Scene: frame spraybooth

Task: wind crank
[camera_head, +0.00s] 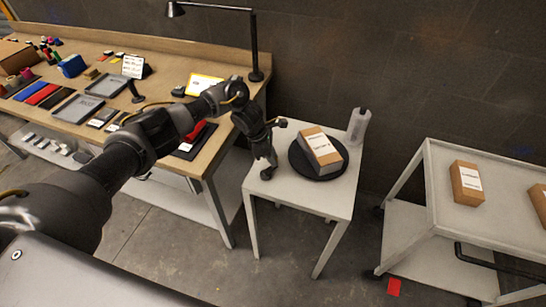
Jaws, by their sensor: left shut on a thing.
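My left arm reaches in from the left, and my left gripper (266,172) points down at the left edge of the small white table (301,196). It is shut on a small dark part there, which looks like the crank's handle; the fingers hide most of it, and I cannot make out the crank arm. To the right of the gripper, a black round turntable (299,169) lies on the table. A cardboard box (322,148) with a white label sits on it, turned at an angle. My right gripper is not in view.
A pale bottle (358,126) stands at the table's back right corner. A wooden workbench (217,150) with a lamp (254,45), trays and tools is at the left. A white cart (440,190) with boxes (466,184) is at the right. A red piece (394,287) lies on the floor.

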